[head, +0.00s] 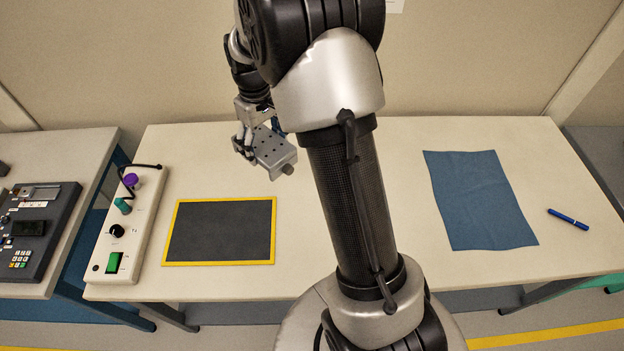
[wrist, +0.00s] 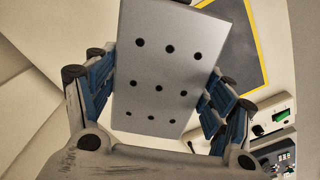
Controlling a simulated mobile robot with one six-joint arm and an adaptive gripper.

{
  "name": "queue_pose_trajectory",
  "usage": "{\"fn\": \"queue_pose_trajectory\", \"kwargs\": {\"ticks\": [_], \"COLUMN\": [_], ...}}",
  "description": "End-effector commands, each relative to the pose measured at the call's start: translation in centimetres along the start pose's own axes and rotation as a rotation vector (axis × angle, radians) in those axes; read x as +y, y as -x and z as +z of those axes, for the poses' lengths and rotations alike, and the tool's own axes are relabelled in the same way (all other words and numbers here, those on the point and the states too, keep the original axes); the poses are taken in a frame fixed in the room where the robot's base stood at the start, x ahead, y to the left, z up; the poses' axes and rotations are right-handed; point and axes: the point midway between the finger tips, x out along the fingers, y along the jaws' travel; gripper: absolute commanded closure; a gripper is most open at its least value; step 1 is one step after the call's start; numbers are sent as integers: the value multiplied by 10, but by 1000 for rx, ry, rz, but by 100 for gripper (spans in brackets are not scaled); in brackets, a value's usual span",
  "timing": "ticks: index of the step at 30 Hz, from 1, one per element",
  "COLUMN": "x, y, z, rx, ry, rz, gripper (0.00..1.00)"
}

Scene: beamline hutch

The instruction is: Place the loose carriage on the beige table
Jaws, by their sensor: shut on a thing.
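The loose carriage (head: 274,150) is a grey metal block with a grid of dark holes in its top plate and a small knob at its near end. My gripper (head: 258,139) is shut on it and holds it over the rear left part of the beige table (head: 400,232). In the wrist view the carriage (wrist: 165,65) fills the middle, between the blue-padded fingers of my gripper (wrist: 155,100). The carriage looks tilted in the head view. I cannot tell how high it is above the table.
A dark mat with a yellow border (head: 220,232) lies in front of the carriage. A white control box (head: 128,225) with knobs stands at the left edge. A blue cloth (head: 480,200) and a blue pen (head: 568,218) lie on the right. Bare tabletop surrounds the mat.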

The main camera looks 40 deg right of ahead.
Motion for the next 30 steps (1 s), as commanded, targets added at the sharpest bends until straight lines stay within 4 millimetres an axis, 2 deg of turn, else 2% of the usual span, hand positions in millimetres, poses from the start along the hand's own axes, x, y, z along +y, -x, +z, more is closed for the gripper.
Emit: {"fn": "queue_pose_trajectory", "kwargs": {"ticks": [2, 5, 18, 22, 30], "x": [0, 0, 0, 0, 0], "y": [-5, -23, -131, -149, -167], "z": [0, 0, 0, 0, 0], "rx": [1, -2, 0, 1, 1], "ry": [0, -1, -1, -1, -1], "rz": [0, -1, 0, 1, 1], "gripper": [71, 71, 71, 71, 71]}}
